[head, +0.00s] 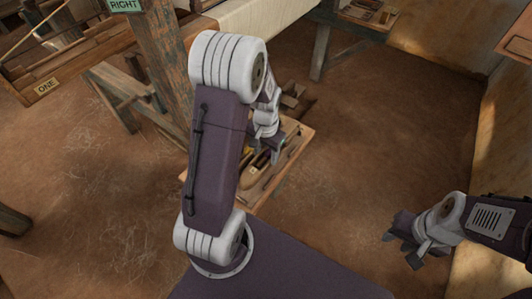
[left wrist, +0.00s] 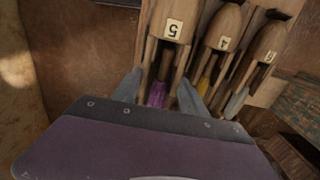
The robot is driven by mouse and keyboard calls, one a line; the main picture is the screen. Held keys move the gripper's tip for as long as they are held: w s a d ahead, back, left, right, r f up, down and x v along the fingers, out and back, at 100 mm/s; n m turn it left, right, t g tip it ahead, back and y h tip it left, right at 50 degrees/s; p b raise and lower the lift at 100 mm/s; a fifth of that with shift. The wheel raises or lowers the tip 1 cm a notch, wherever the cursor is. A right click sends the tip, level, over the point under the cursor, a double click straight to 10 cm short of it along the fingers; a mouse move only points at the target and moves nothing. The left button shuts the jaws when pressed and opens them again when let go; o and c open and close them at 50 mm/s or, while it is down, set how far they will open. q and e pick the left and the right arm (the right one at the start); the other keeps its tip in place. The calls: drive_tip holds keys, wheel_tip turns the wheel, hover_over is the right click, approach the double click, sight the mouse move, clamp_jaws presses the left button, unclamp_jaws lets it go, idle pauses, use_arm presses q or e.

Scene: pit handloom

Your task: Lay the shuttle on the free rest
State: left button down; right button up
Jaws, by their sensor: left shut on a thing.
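My left gripper (head: 264,150) is low over a wooden tray (head: 289,157) in the head view. In the left wrist view its two fingers (left wrist: 159,92) stand on either side of a wooden shuttle marked 5 (left wrist: 179,10), with purple thread, and are shut on it. Beside it lie a shuttle marked 4 (left wrist: 228,20) with yellow thread and a third labelled shuttle (left wrist: 272,38) with pale thread; its number is unclear. My right gripper (head: 402,249) is at the lower right of the head view, fingers apart and empty. I cannot pick out the free rest.
The loom's wooden post (head: 162,70) with a RIGHT sign (head: 124,5) stands left of my left arm. A beam with a ONE label (head: 46,87) is at the upper left. A small tray (head: 367,14) is at the top right. The earthen floor (head: 370,140) between is clear.

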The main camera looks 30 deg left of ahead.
use_arm(q)
wheel_tip(320, 180, down, 2)
drive_tip(key=shift+f+b, duration=0.15)
drive_tip(key=shift+b, duration=0.6)
drive_tip(key=shift+f+b, duration=0.95)
drive_tip(key=shift+f, duration=0.75)
drive_tip(key=c, duration=0.5)
unclamp_jaws()
wheel_tip(320, 180, up, 8)
drive_tip(key=p, duration=0.8)
drive_tip(key=shift+r, duration=0.15)
